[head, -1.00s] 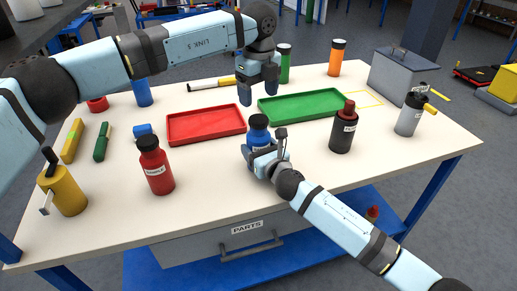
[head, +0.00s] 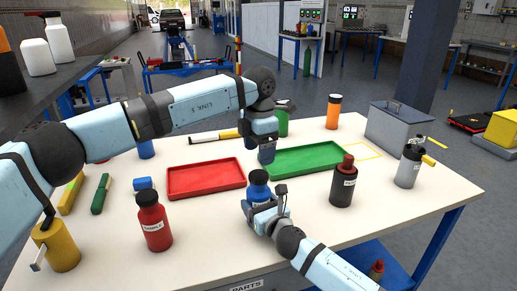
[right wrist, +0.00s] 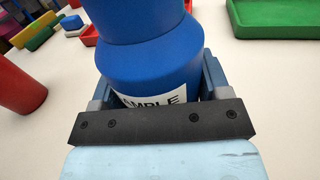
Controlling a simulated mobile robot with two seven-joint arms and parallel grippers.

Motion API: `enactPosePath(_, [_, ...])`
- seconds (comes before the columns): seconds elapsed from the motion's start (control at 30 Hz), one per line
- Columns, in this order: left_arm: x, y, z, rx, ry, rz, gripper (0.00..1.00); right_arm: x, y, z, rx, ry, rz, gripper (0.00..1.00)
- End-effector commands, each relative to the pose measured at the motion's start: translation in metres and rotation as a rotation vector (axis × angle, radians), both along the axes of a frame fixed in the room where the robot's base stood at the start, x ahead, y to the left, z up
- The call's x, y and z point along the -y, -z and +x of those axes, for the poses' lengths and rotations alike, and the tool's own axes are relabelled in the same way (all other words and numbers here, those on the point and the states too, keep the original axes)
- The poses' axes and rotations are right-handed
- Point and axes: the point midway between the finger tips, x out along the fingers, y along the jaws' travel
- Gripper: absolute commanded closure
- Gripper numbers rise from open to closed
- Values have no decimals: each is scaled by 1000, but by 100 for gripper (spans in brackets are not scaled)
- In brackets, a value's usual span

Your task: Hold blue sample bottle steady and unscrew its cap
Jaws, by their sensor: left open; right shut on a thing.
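The blue sample bottle (head: 259,194) stands upright near the table's front edge, its dark cap (head: 259,176) on top. My right gripper (head: 258,207) is shut around the bottle body from the front right. In the right wrist view the blue bottle (right wrist: 150,58) sits between both fingers, its white label partly hidden; its cap is out of that view. My left gripper (head: 260,154) is open and empty, pointing down above and slightly behind the cap, apart from it.
A red tray (head: 205,194) lies left of the bottle and a green tray (head: 310,173) behind right. A red bottle (head: 153,222) stands left, a black bottle (head: 343,184) right. A grey spray can (head: 408,165) and grey box (head: 400,127) stand farther right.

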Motion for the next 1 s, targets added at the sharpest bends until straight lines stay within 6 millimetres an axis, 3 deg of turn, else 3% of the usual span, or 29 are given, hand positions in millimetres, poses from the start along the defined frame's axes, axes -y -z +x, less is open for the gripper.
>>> enactPosePath(1.0, [0,0,0,0,2192,-1,26,0,0,0,0,0,0,96])
